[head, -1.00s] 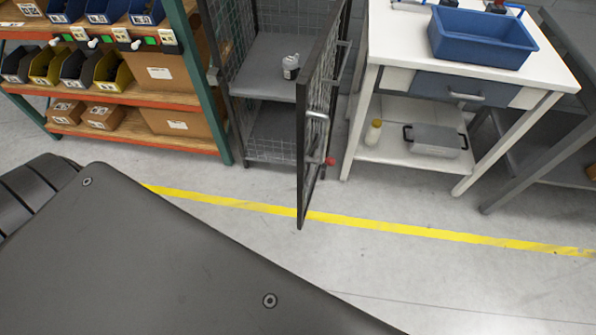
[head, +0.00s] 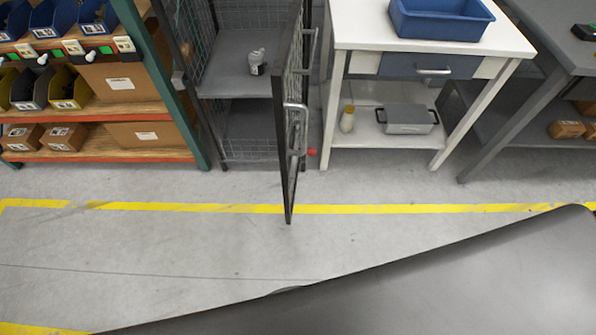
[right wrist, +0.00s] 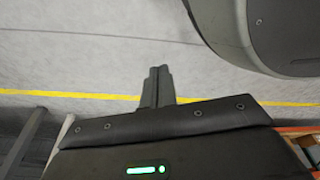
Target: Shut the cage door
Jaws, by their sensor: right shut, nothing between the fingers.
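The cage door (head: 289,120) is a dark mesh-filled frame with a metal handle (head: 297,128). It stands wide open in the head view, seen almost edge-on and swung out towards me. The cage (head: 196,60) behind it is open at the front, with a small grey-white bottle (head: 256,62) on its grey shelf (head: 232,85). My right gripper (right wrist: 160,72) shows in the right wrist view with its fingers together and nothing between them, above bare floor. It is well away from the door. My left gripper is not in view.
A rack with bins (head: 100,113) stands left of the cage. A white workbench (head: 345,95) with a blue tray (head: 440,20) stands right of it, close to the door. A yellow floor line (head: 400,208) crosses under the door's outer end. The floor in front is clear.

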